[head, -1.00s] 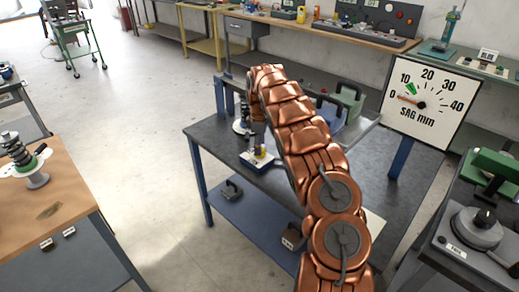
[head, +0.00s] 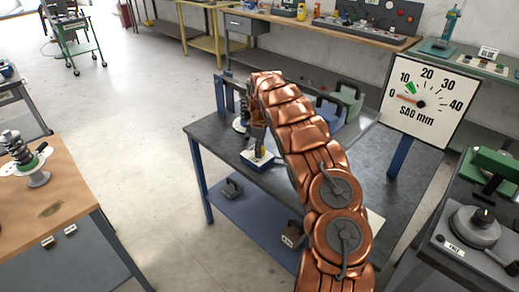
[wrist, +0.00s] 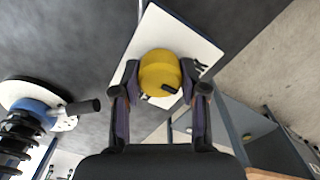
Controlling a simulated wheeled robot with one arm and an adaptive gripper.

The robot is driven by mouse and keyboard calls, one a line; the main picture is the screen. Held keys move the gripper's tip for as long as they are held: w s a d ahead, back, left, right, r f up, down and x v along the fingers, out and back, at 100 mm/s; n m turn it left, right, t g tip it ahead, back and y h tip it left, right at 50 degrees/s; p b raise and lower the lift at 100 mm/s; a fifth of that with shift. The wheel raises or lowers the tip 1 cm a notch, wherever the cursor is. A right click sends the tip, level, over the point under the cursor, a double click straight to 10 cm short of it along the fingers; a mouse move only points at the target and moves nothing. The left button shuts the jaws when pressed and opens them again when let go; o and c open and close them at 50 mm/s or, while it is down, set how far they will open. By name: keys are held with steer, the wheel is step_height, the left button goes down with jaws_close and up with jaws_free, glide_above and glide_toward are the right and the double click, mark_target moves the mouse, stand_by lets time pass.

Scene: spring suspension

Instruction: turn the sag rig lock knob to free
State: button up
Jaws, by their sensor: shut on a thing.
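The lock knob (wrist: 160,72) is yellow and round with a black pointer mark at its lower right. It sits on a white plate (wrist: 204,45) with small black markings, too small to read. In the wrist view my gripper (wrist: 161,90) has one finger on each side of the knob and is shut on it. In the head view the plate (head: 249,156) stands on the dark bench, and my gripper (head: 258,137) reaches down to it from above. The SAG mm dial (head: 432,120) has its needle close to 0 and a green mark near 10.
A coil spring unit (wrist: 22,125) with a white collar stands left in the wrist view, close to my gripper. The dark bench top (head: 212,130) is bare at its left. A wooden table (head: 70,200) stands left, with open floor between.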

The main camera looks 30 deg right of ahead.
steer(key=shift+c, duration=0.6)
steer(key=shift+f+m+b, duration=0.1)
steer(key=shift+m+b, duration=0.2)
steer(key=shift+b, duration=0.05)
steer(key=shift+m+b, duration=0.9)
steer(key=shift+m, duration=0.1)
steer(key=m+b, duration=0.3)
steer(key=m, duration=0.3)
steer(key=m+b, duration=0.1)
steer(key=m, duration=0.3)
steer(key=shift+m+b, duration=0.35)
steer(key=shift+m, duration=0.05)
steer(key=shift+d+m+b, duration=0.1)
steer(key=shift+m+b, duration=0.45)
steer(key=shift+m, duration=1.75)
